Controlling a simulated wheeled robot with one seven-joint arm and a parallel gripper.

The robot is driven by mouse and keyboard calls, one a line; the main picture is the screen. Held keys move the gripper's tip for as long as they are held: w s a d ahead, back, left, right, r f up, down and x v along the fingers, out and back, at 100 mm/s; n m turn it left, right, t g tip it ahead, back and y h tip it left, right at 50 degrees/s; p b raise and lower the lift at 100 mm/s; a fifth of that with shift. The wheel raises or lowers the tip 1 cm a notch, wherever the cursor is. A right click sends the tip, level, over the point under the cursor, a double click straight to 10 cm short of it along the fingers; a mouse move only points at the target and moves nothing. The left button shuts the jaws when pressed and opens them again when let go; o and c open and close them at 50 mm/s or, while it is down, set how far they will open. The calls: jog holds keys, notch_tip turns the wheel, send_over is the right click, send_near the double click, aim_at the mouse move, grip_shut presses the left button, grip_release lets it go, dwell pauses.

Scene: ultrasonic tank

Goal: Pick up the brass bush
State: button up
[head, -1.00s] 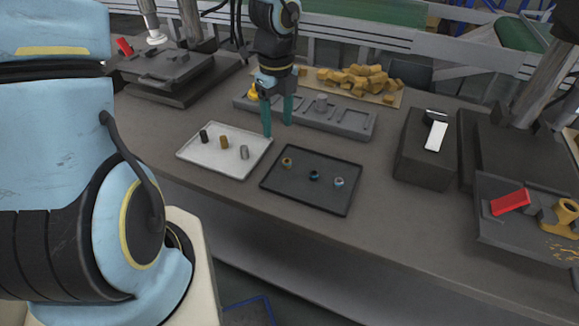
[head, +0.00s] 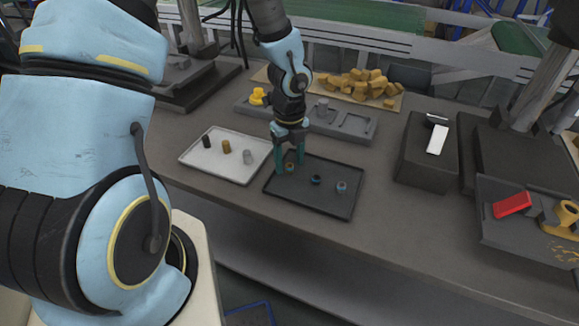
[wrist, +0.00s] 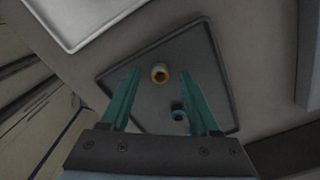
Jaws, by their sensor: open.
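The brass bush (head: 290,168), a small brass-coloured ring, stands at the left end of the dark tray (head: 330,206). My gripper (head: 290,164) is open, fingers pointing down, over that end of the tray. In the wrist view the bush (wrist: 160,74) shows between the two green fingertips, with clear gaps on both sides. I cannot tell exactly how high the tips are above the tray. A dark bush with blue (head: 316,179) and a silvery one (head: 342,187) stand to its right in the same tray.
A white tray (head: 240,176) with black, brown and grey cylinders lies just left. Behind is a grey slotted fixture (head: 355,128) with a yellow part (head: 257,96). A dark block (head: 424,165) stands at the right. Bare bench lies between it and the dark tray.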

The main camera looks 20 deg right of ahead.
jog(key=shift+f, duration=0.3)
jog(key=shift+c, duration=0.4)
grip_shut()
